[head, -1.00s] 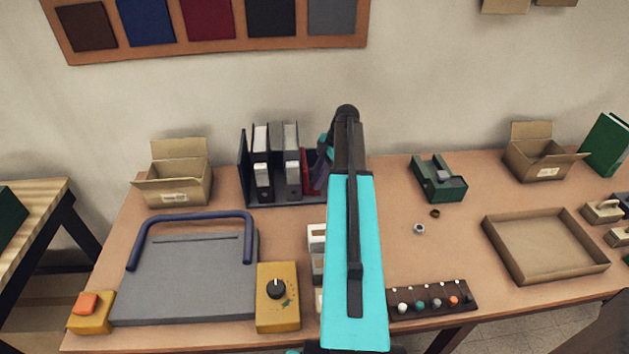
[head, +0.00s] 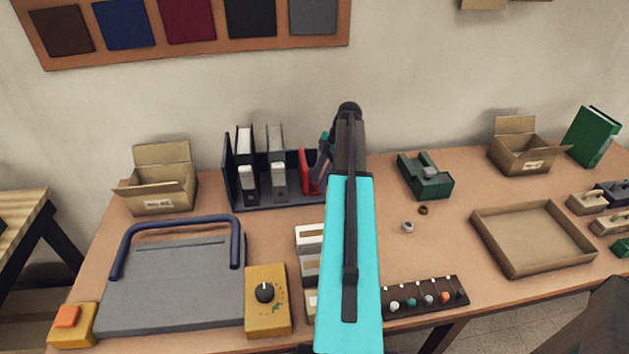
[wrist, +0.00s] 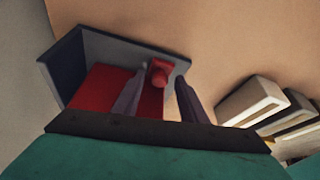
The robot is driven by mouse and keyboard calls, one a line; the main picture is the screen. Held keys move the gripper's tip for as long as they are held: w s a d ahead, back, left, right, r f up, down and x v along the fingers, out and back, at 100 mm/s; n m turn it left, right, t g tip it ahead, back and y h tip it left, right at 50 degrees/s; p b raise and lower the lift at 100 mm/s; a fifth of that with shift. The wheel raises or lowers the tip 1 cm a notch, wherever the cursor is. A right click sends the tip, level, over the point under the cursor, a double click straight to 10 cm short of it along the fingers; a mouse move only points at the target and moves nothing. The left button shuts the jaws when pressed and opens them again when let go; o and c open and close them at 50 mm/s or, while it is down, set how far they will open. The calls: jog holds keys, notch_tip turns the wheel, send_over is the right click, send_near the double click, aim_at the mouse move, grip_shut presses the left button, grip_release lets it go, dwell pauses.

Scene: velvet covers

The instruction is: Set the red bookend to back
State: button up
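The red bookend (head: 306,168) stands upright in the dark blue rack (head: 229,172) on the table, to the right of the binders, with a dark gap between. My gripper (head: 321,168) is at its right side in the head view, partly hiding it. In the wrist view, the red plate (wrist: 103,86) of the bookend lies in front of the rack's dark wall (wrist: 63,66). Its red knob (wrist: 158,70) sits between the two fingertips of my gripper (wrist: 160,76). The fingers look closed on this knob, though contact is hard to see.
Pale boxes (head: 309,238) stand in front of the rack, partly behind my arm. A green tape dispenser (head: 425,178) is to the right. An open carton (head: 158,185) stands left of the rack.

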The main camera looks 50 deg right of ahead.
jog(key=shift+a, duration=0.1)
jog(key=shift+r, duration=0.1)
jog(key=b+v, duration=0.3)
jog(key=v, duration=1)
jog(key=shift+r, duration=0.2)
dwell(0.6)
